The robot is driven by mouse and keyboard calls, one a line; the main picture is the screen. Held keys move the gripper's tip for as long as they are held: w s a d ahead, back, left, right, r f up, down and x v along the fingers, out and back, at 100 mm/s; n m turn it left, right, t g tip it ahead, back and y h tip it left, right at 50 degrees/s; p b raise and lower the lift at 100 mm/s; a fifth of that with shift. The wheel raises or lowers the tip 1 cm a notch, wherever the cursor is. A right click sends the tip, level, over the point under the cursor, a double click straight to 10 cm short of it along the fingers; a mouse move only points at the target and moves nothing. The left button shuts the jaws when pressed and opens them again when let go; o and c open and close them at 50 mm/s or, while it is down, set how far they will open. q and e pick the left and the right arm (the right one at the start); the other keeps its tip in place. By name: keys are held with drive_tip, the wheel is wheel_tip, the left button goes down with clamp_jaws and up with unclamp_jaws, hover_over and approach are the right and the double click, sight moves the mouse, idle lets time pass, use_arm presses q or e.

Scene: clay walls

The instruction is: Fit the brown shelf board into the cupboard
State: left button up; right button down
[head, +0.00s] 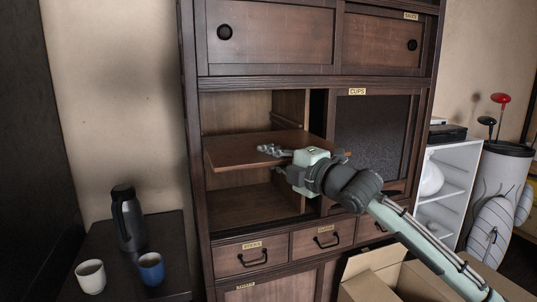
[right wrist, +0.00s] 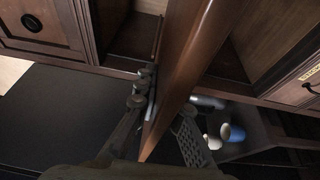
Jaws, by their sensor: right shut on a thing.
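The brown shelf board (head: 235,151) lies roughly flat at the open left compartment of the dark wooden cupboard (head: 191,130). Its left end is near the left post, and its right end shows beyond my gripper, in front of the right-hand door. How far it reaches inside I cannot tell. My right gripper (head: 285,152) is shut on the board's front part. In the right wrist view the board (right wrist: 188,65) runs between the two fingers (right wrist: 166,118). My left gripper is not in view.
The compartment's right half is covered by a dark-panelled door (head: 372,135) labelled CUPS. Drawers (head: 240,257) lie below. A flask (head: 128,220), white cup (head: 90,277) and blue cup (head: 150,268) stand on a dark side table. An open carton (head: 375,285) stands at lower right.

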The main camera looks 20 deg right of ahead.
sight(248, 135)
drive_tip(key=shift+r+p, duration=0.1)
drive_tip(key=shift+p, duration=0.25)
drive_tip(key=shift+w+p, duration=0.5)
drive_tip(key=shift+w, duration=0.95)
drive_tip(key=shift+w+a, duration=0.15)
drive_tip(key=shift+w, duration=3.5)
drive_tip(key=shift+w+a, duration=0.15)
drive_tip(key=shift+w, duration=3.5)
